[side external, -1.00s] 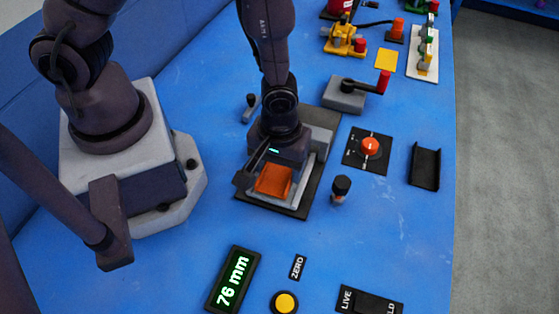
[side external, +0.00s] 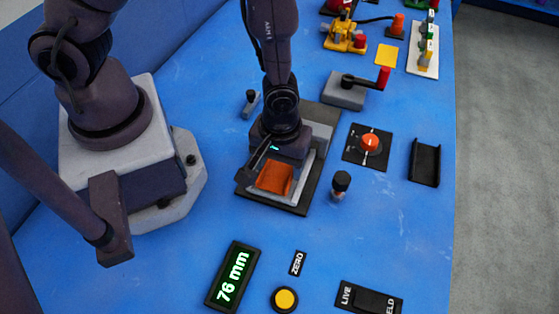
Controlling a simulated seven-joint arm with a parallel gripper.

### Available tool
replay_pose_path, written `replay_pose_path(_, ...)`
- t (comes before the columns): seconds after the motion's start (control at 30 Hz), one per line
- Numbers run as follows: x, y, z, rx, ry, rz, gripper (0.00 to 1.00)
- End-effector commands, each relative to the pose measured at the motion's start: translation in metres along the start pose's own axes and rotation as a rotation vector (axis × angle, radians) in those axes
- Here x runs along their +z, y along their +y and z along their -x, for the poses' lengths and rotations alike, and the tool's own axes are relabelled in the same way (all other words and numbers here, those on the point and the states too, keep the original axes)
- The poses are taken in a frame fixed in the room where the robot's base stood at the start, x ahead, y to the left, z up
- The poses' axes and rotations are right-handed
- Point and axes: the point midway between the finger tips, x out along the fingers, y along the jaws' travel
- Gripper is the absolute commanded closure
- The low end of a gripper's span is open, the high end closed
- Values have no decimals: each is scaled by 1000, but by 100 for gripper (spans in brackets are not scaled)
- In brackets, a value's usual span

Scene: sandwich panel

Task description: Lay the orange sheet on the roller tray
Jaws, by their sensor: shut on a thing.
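The orange sheet (side external: 275,179) shows just below my gripper (side external: 268,165), over a pale grey frame on a dark base plate (side external: 292,207). Its surface looks slightly curved. My gripper is shut on the sheet, but the fingers hide part of its edges. I cannot tell whether the sheet touches the frame below. I cannot tell for certain which thing is the roller tray; the grey frame (side external: 308,172) under the gripper may be it. A black open channel-like tray (side external: 425,163) lies apart at the right.
A black-capped peg (side external: 341,184) stands close to the right of the base plate. A red-knob dial (side external: 369,144) and a grey block with a red-handled lever (side external: 345,92) are farther right.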

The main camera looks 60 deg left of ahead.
Motion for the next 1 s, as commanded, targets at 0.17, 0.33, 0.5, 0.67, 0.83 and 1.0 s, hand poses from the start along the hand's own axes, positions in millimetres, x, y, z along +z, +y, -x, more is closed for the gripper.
replay_pose_path(0.17,-4,0,-1,-1,0,1,61)
replay_pose_path(0.33,-5,0,-1,-1,0,0,61)
replay_pose_path(0.5,-5,0,-1,0,0,0,61)
replay_pose_path(0.67,-5,0,-2,-1,0,0,61)
replay_pose_path(0.83,-6,0,-6,-2,-1,1,61)
replay_pose_path(1.0,-7,0,-8,0,0,0,61)
